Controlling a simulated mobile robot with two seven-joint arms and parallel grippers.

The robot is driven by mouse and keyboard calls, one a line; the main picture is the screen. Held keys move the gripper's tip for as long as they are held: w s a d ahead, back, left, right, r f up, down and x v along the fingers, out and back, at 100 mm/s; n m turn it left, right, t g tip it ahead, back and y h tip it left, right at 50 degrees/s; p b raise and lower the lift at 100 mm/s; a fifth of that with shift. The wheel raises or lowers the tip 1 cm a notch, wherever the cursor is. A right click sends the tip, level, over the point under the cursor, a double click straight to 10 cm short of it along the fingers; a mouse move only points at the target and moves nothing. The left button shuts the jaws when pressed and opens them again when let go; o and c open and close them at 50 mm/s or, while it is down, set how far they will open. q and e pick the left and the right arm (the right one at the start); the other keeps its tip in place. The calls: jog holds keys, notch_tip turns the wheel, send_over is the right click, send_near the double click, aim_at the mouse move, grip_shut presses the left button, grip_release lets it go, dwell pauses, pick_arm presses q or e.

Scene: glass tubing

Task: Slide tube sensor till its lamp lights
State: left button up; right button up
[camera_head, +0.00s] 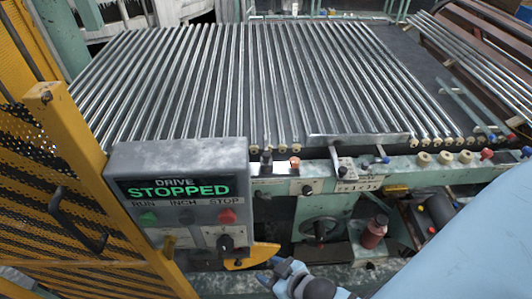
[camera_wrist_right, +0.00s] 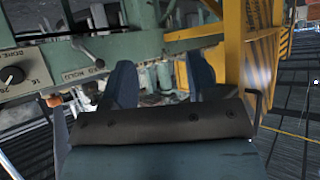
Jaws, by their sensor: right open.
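A small dark block (camera_head: 267,158), perhaps the tube sensor, sits on the pale green front rail (camera_head: 440,162) below the glass tubes. An orange-red cap (camera_head: 295,163) stands just right of it, and I cannot tell whether it is a lamp or whether it is lit. My right gripper (camera_head: 272,273) is low at the bottom centre, in front of and below the rail and apart from it. In the right wrist view its two blue fingers (camera_wrist_right: 162,82) stand apart with nothing between them. My left gripper is not in view.
A grey control box (camera_head: 180,160) reads "DRIVE STOPPED". A yellow guard (camera_head: 85,190) is at left. Glass tubes (camera_head: 225,85) lie in rows behind the rail. Clamps with levers (camera_head: 340,165) stand on the rail. A red bottle (camera_head: 374,232) stands below at right.

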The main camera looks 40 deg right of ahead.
jog(key=shift+w, duration=0.1)
jog(key=m+t+h+b, duration=0.5)
jog(key=t+h+b, duration=0.15)
jog(key=b, duration=0.65)
send_near(269, 158)
jog(key=shift+y, duration=0.25)
jog(key=w, duration=0.3)
jog(key=w+d, duration=0.1)
jog(key=w, duration=0.2)
jog(key=w+p, duration=0.1)
jog(key=w, duration=0.2)
jog(key=shift+w+d+f, duration=0.1)
jog(key=shift+w+d, duration=0.15)
jog(key=shift+d, duration=0.05)
grip_shut()
